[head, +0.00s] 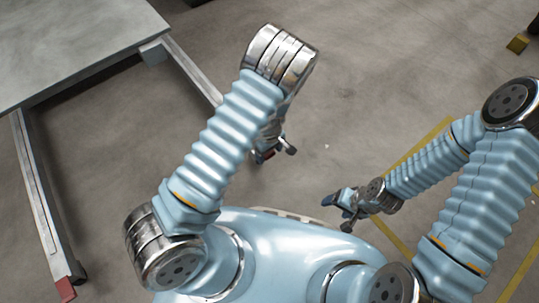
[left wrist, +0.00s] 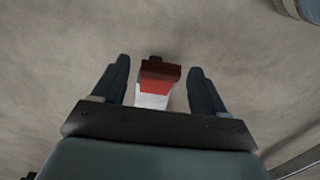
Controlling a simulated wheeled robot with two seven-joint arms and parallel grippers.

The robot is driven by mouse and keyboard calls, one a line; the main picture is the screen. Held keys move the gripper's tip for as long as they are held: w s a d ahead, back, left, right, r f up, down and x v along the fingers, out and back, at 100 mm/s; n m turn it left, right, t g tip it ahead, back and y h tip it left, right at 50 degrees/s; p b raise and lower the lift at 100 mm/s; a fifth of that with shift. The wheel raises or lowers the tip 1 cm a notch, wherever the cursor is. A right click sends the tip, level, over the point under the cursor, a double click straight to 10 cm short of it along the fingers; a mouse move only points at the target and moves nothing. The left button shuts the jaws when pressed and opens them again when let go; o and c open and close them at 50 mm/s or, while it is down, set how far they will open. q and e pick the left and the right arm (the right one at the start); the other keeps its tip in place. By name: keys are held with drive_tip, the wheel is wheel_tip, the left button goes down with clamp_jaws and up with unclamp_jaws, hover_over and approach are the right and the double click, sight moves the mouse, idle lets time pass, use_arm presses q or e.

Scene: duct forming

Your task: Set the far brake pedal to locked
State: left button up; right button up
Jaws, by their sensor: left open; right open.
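The far brake pedal shows in the left wrist view as a red block (left wrist: 160,76) with a white part below it and a dark piece at its far end. It lies between the two fingers of my left gripper (left wrist: 158,68), with a gap on each side. In the head view my left gripper (head: 274,153) is low beyond my left arm, partly hidden by it, with a bit of red beside it. It is open and holds nothing. The near brake pedal (head: 66,288) is red, at the lower left. My right gripper (head: 344,208) is open and empty, away from both pedals.
A grey table (head: 75,45) stands at the upper left on a metal frame (head: 40,195). Its far rail (head: 192,72) runs behind my left arm. Yellow floor lines (head: 420,147) lie at the right. The floor between is clear.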

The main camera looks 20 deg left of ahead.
use_arm(q)
drive_tip(key=shift+f, duration=0.7)
clamp_jaws()
